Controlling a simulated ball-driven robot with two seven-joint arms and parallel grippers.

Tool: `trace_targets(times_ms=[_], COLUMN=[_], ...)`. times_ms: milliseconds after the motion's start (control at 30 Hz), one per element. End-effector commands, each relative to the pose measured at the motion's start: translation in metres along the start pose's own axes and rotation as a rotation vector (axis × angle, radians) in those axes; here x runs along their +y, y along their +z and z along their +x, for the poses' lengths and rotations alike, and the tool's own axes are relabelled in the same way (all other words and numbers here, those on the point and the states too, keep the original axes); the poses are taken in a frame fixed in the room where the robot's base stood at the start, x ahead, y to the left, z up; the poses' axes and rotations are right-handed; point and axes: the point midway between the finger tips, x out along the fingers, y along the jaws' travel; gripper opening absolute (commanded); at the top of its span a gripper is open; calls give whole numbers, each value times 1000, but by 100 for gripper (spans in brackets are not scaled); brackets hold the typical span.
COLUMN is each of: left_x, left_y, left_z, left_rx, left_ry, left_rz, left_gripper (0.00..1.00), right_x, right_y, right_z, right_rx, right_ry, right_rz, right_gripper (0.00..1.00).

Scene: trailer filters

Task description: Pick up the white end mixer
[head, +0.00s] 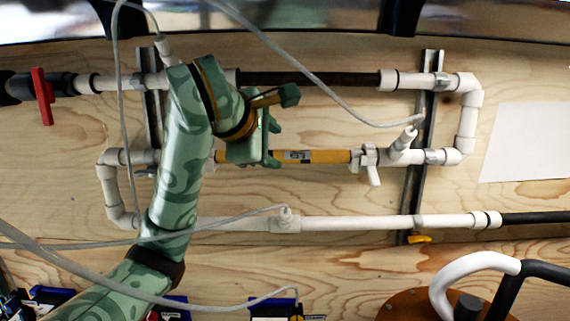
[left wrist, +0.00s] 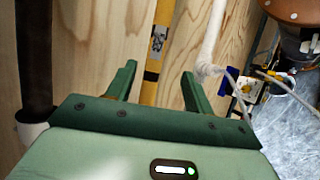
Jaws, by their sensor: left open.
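A yellow tube-like piece (head: 325,157) with a printed label lies horizontally across the middle of the plywood panel. A white fitting with a handle (head: 370,160) is at its right end; I cannot tell which part is the white end mixer. My right gripper is not in view.
Metal rails (head: 424,130) cross behind. Thin grey hoses (head: 310,75) hang across the scene. A red valve handle (head: 42,96) is at left.

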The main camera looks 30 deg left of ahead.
Motion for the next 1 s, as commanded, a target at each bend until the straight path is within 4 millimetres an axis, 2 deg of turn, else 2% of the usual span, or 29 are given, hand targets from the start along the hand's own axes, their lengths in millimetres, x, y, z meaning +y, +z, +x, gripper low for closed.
trace_targets(times_ms=[33, 200, 367, 700, 967, 1000], left_x=[-6, -3, 0, 5, 6, 6], left_y=[1, -1, -1, -7, -8, -8], left_z=[14, 34, 42, 86, 90, 90], left_rx=[-5, -1, 1, 1, 4, 4], left_ry=[-10, -1, -3, -5, -1, -1], left_rz=[-4, -3, -1, 0, 1, 1], left_gripper=[52, 52, 52, 52, 52, 47], right_x=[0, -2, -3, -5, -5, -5], right_y=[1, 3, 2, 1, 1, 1], right_z=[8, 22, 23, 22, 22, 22], right_rx=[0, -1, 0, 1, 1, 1], right_ry=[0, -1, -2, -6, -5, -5], right_rz=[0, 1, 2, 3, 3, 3], right_gripper=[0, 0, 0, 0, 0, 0])
